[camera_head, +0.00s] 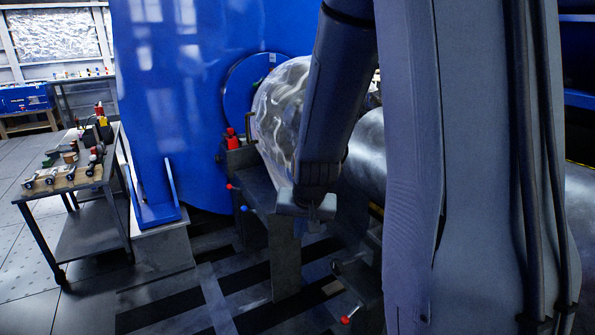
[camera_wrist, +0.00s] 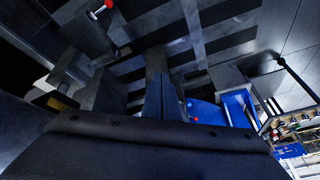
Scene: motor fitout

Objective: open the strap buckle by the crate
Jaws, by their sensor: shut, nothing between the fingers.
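My gripper (camera_head: 318,209) hangs at the end of my arm in front of the shiny metal cylinder in the head view. Its fingers (camera_wrist: 163,97) point away from the wrist camera and are shut with nothing between them. A blue box (camera_head: 24,97), which may be the crate, stands on a wooden stand at the far left, well away from my gripper. A blue box (camera_wrist: 290,151) also shows at the lower right of the wrist view. I cannot make out a strap or buckle in either view.
A cart (camera_head: 75,180) with several small parts stands at left. A large blue housing (camera_head: 185,110) and a metal cylinder (camera_head: 279,105) on a dark frame are near my arm. Red-tipped (camera_head: 345,320) and blue-tipped levers stick out of the frame. Floor at lower left is clear.

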